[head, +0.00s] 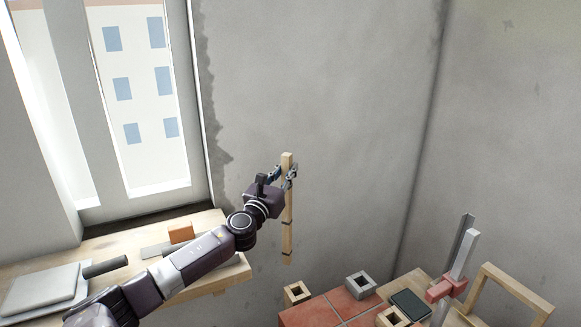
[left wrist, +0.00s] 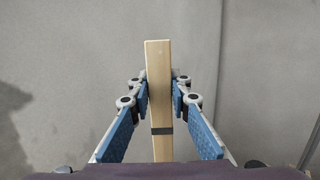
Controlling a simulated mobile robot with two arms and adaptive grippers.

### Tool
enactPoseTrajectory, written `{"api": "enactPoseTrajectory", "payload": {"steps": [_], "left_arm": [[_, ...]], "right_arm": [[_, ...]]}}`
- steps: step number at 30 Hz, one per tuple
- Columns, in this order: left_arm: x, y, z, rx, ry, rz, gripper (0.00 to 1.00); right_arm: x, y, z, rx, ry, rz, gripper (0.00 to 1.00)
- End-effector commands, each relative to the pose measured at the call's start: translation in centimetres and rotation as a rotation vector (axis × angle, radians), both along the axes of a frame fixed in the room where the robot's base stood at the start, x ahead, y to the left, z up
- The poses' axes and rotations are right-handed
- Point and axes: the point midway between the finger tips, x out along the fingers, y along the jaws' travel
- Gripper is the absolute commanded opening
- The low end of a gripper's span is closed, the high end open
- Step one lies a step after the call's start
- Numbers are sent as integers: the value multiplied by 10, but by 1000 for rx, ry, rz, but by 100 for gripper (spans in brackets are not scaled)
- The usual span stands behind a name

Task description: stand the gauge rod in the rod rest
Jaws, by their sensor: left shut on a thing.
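The gauge rod (head: 287,222), a pale wooden stick with dark bands, hangs upright in the air in front of the grey wall. My left gripper (head: 284,174) is shut on it near its top end. In the left wrist view the rod (left wrist: 160,110) stands between the blue finger pads, with one dark band below them. Three square hollow sockets stand below and to the right: a wooden one (head: 297,293), a grey one (head: 360,285) and a wooden one (head: 393,318) cut by the frame edge. I cannot tell which is the rod rest. My right gripper is not in view.
The sockets are around a red tiled surface (head: 340,303). A dark pad (head: 409,304), a grey bar with a red clamp (head: 440,290) and a wooden frame (head: 515,287) stand at the right. A wooden ledge (head: 205,222) with an orange block (head: 180,233) is at the left, under the window.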

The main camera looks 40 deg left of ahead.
Motion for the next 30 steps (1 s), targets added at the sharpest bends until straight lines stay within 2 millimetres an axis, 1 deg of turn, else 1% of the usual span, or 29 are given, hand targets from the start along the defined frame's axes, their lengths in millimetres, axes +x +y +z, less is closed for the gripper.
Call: {"api": "enactPoseTrajectory", "payload": {"steps": [1, 10, 14, 17, 20, 23, 27, 30], "left_arm": [[2, -1, 1, -15, -7, 41, 0], [1, 2, -4, -21, -7, 194, 0], [1, -1, -4, -19, -6, 279, 0], [-1, -7, -2, -18, -4, 369, 0], [-6, -16, 1, -12, -2, 472, 0], [-12, -30, 7, -12, -2, 578, 0], [-24, -56, 18, -11, -3, 724, 0], [-33, -71, 25, -7, -3, 800, 0]], "right_arm": [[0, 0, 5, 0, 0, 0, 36], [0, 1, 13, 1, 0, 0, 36], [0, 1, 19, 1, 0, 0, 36], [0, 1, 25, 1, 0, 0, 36], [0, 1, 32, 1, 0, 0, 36], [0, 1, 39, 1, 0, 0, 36], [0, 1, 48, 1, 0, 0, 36], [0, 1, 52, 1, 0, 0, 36]]}}
